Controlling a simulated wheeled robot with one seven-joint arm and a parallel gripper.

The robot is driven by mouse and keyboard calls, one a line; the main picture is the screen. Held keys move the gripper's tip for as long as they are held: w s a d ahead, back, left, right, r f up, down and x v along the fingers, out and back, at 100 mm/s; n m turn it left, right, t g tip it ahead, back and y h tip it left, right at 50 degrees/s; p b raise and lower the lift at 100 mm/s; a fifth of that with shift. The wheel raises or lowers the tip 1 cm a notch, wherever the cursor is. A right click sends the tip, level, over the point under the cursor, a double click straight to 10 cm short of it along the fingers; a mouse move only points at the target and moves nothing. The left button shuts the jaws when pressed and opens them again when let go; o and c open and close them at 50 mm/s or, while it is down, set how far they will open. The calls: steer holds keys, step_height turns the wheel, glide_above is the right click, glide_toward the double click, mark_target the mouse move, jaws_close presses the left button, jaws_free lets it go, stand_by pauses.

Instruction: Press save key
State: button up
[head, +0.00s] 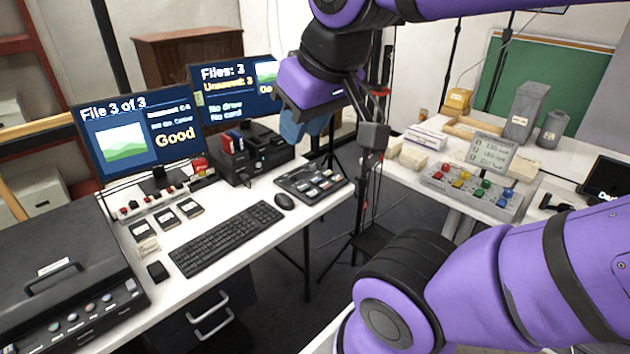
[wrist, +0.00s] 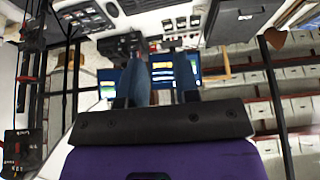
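The left monitor (head: 140,133) reads "File 3 of 3" and "Good" beside a green landscape picture. The right monitor (head: 235,88) reads "Files: 3", "Unsaved: 3" and "No card". A dark key panel (head: 330,190) with several small keys lies at the desk's right end, by the mouse (head: 284,201). A computer keyboard (head: 226,239) lies in front. No save label is legible on any key. My gripper (head: 303,128) hangs above the desk's far right part, apart from the panel. In the wrist view my gripper (wrist: 161,72) shows two blue fingers spread, nothing between them.
A strip of buttons (head: 150,200) sits below the left monitor. A large scanner (head: 65,270) fills the desk's left end. A dark card unit (head: 255,153) stands behind the key panel. A second table with colored buttons (head: 480,190) is at right.

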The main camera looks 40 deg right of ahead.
jaws_close()
stand_by(1.4)
